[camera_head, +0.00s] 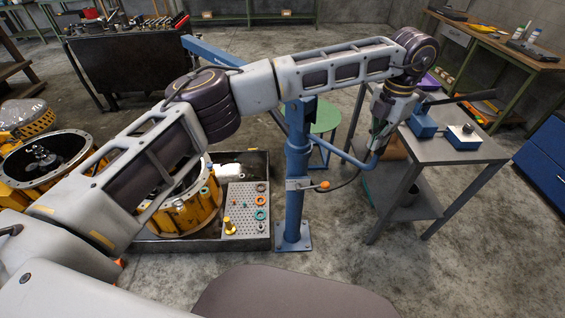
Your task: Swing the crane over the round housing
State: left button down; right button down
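The blue crane has an upright post (297,180) bolted to the floor. Its boom (212,52) points to the upper left, partly hidden behind my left arm. A blue bar (340,154) runs from the post to the right. My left gripper (377,146) points down at the outer end of this bar, by the side table; whether its fingers are closed on it is unclear. A yellow round housing (186,212) sits in a grey tray (258,168), partly covered by my arm. Another open round housing (45,158) stands at the far left. My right gripper is not in view.
A grey side table (455,150) with blue tools stands right of the crane. A perforated plate (247,208) with several coloured rings lies in the tray. A green stool (324,118) stands behind the post. A dark cabinet (125,62) is at the back left. Floor at lower right is clear.

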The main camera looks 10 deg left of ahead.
pick_arm(q)
jog(key=shift+w+d, duration=0.5)
jog(key=shift+w+d+r+p, duration=0.15)
jog(key=shift+w+d+p, duration=0.25)
jog(key=shift+w+p, duration=0.3)
jog(key=shift+w+d+p, duration=0.35)
jog(key=shift+w+d, duration=0.1)
jog(key=shift+w, duration=0.25)
jog(key=shift+w+d+p, duration=0.2)
jog(key=shift+w+p, duration=0.2)
jog(key=shift+p, duration=0.1)
jog(key=shift+w+d+p, duration=0.5)
jog(key=shift+w+p, duration=0.15)
jog(key=shift+w, duration=0.4)
